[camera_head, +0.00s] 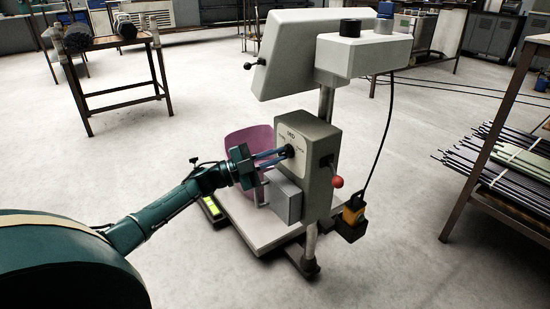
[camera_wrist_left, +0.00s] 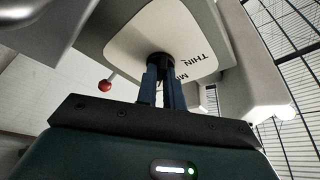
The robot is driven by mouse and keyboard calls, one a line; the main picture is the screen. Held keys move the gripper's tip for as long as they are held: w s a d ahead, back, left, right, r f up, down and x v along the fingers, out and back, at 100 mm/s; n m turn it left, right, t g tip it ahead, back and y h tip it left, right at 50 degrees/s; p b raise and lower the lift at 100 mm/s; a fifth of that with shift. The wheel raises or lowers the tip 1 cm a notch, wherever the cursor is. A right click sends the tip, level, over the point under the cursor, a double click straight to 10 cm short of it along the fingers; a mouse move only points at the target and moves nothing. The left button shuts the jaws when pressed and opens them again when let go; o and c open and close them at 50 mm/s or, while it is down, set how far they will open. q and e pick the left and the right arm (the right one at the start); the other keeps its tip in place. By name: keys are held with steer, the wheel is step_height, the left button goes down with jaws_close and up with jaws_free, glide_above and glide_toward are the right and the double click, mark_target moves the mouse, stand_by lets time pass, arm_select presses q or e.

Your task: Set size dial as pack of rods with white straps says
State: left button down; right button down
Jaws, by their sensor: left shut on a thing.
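The machine's grey control box (camera_head: 318,175) stands in the middle of the head view, with a white label plate on its front. The black size dial (camera_head: 290,151) sits on that plate. My left gripper (camera_head: 284,154) reaches in from the left and is shut on the dial. In the left wrist view, the dial (camera_wrist_left: 160,62) is between the blue fingers, beside the printed word THIN and part of a second word. The dial's pointer is not clear. A pack of rods (camera_head: 512,182) with white straps lies on the right rack. My right gripper is not in view.
A red-knobbed lever (camera_head: 337,182) sticks out of the box's right side. A purple bin (camera_head: 246,148) stands behind my gripper. A yellow-and-black pendant (camera_head: 353,211) hangs on a cable at right. A table (camera_head: 112,42) with dark rods stands back left. The floor between is open.

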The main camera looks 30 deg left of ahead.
arm_select(q)
steer(key=shift+a+m+g, duration=0.1)
steer(key=shift+m+g, duration=0.2)
steer(key=shift+m, duration=0.5)
steer(key=shift+r, duration=0.1)
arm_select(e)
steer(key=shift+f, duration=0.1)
arm_select(q)
steer(key=c, duration=1.5)
jaws_free()
steer(key=shift+p+v, duration=1.35)
steer(key=shift+v, duration=5.2)
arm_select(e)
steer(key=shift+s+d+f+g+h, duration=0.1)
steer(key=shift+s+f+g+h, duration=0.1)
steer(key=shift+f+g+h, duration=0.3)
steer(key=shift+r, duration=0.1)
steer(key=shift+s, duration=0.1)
